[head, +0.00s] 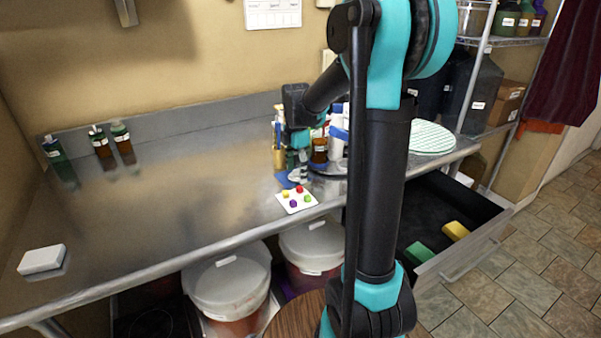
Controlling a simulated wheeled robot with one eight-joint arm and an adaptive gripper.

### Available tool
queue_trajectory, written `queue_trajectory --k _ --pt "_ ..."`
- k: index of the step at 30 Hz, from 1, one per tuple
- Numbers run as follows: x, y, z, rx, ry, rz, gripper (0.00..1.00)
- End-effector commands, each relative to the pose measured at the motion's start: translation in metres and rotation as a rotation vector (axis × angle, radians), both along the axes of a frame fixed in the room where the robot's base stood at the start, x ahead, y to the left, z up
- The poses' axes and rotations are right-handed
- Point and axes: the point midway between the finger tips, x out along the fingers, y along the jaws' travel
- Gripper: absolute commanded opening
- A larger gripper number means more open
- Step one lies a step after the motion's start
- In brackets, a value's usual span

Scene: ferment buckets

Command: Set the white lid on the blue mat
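My gripper (297,172) points down over the steel counter near its front edge, just behind a white card with coloured dots. A small blue patch, apparently the blue mat (283,181), shows on the counter at its lower left; the gripper hides part of it. A small pale shape shows at the fingertips, but I cannot tell whether it is the white lid or part of the fingers. Larger white lids sit on the buckets under the counter, one at the left (229,284) and one at the right (312,242). The finger opening is too small to make out.
The dotted card (296,200) lies at the counter's front edge. Bottles (320,150) crowd behind my gripper. A white block (42,260) lies at far left, small bottles (101,141) along the back. The left-middle counter (180,205) is clear. An open drawer (470,240) juts out at right.

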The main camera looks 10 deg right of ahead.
Motion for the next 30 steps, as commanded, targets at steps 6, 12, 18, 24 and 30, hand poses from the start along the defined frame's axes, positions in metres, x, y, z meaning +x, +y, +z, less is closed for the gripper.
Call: queue_trajectory --k 6,12,18,24,30 --pt "0.0 0.0 0.002 0.0 0.0 0.0 0.67" --pt "0.0 0.0 0.023 0.0 0.0 0.0 0.67" --pt "0.0 0.0 0.064 0.0 0.0 0.0 0.67" --pt "0.0 0.0 0.1 0.0 0.0 0.0 0.67" --pt "0.0 0.0 0.12 0.0 0.0 0.0 0.67"
